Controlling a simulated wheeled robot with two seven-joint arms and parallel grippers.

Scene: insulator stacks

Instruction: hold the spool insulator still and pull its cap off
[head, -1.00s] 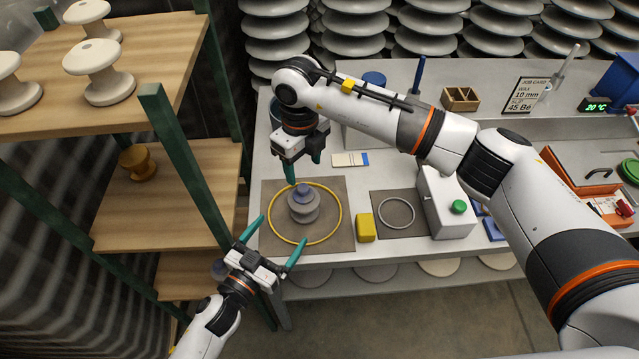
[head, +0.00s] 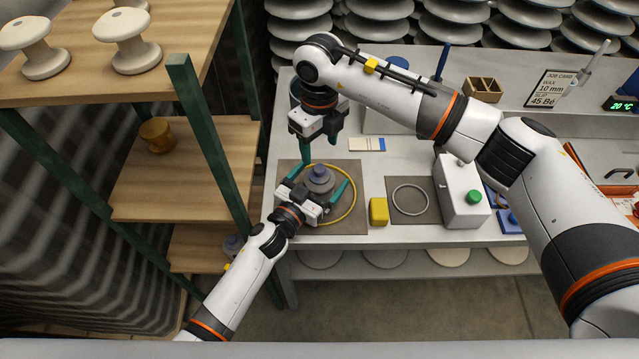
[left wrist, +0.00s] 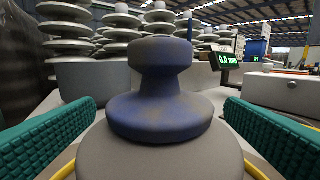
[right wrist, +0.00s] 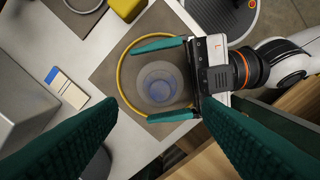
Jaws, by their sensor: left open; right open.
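The spool insulator (head: 320,184) stands upright on a brown mat inside a yellow ring (head: 354,204). Its grey body (left wrist: 160,160) carries a blue, waisted cap (left wrist: 158,95), seen from above in the right wrist view (right wrist: 159,87). My left gripper (head: 319,177) is open, with its teal fingers on either side of the insulator; in the left wrist view gaps show between the fingers and the cap. My right gripper (head: 320,152) is open and empty, pointing down above and behind the insulator. Its two fingers frame the lower part of the right wrist view.
A yellow block (head: 379,211) stands right of the mat, then a grey ring (head: 410,199) on another mat and a white box with a green button (head: 460,192). A wooden shelf (head: 190,190) with green posts rises close on the left.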

